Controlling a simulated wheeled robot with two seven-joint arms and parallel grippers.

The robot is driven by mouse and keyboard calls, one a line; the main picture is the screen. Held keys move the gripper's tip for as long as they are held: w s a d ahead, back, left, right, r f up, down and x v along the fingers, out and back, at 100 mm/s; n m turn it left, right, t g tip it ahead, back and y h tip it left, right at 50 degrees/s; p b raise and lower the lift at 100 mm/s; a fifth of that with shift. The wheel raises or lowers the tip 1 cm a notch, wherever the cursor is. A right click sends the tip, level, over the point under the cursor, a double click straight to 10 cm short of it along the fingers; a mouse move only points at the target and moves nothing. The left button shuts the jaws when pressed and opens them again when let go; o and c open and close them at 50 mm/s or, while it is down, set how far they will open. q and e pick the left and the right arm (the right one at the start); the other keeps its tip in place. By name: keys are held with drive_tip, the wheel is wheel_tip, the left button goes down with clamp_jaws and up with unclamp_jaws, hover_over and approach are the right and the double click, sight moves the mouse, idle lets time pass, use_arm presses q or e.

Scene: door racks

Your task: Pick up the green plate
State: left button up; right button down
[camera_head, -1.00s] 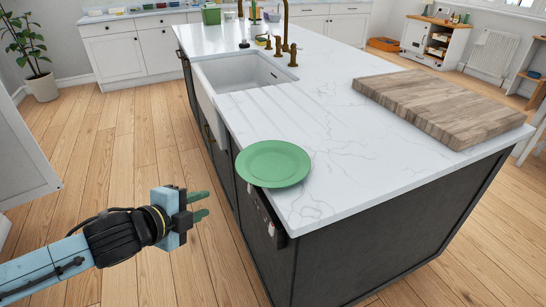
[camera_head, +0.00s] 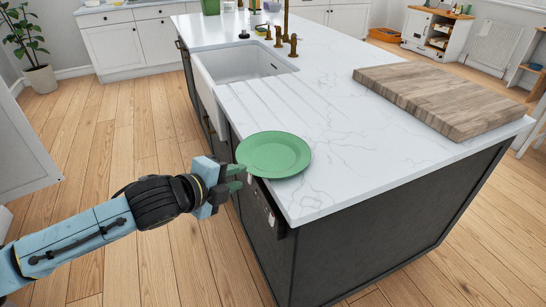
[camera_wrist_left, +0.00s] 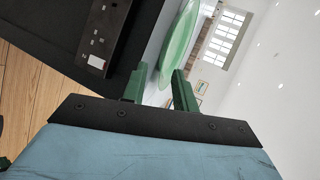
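The green plate (camera_head: 275,155) lies flat on the white marble island top, its left rim reaching over the counter edge. My left gripper (camera_head: 238,175) is beside the plate's left rim, with its green fingers pointing at the rim. In the left wrist view the two fingers (camera_wrist_left: 159,88) stand apart with a gap between them. The plate (camera_wrist_left: 180,48) shows beyond the fingertips there, seen nearly edge-on. I cannot tell whether the rim is between the fingers. My right gripper is in neither view.
A wooden chopping board (camera_head: 440,98) lies at the right. A sink (camera_head: 240,65) is farther back. The wood floor at left is open.

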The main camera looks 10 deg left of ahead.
sight(250, 172)
use_arm(q)
drive_tip(key=x, duration=0.4)
drive_tip(key=shift+d+b, duration=0.15)
drive_tip(key=shift+b, duration=0.15)
drive_tip(key=shift+c, duration=0.8)
clamp_jaws()
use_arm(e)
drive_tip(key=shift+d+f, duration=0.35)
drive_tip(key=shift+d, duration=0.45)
use_arm(q)
drive_tip(key=shift+r, duration=0.15)
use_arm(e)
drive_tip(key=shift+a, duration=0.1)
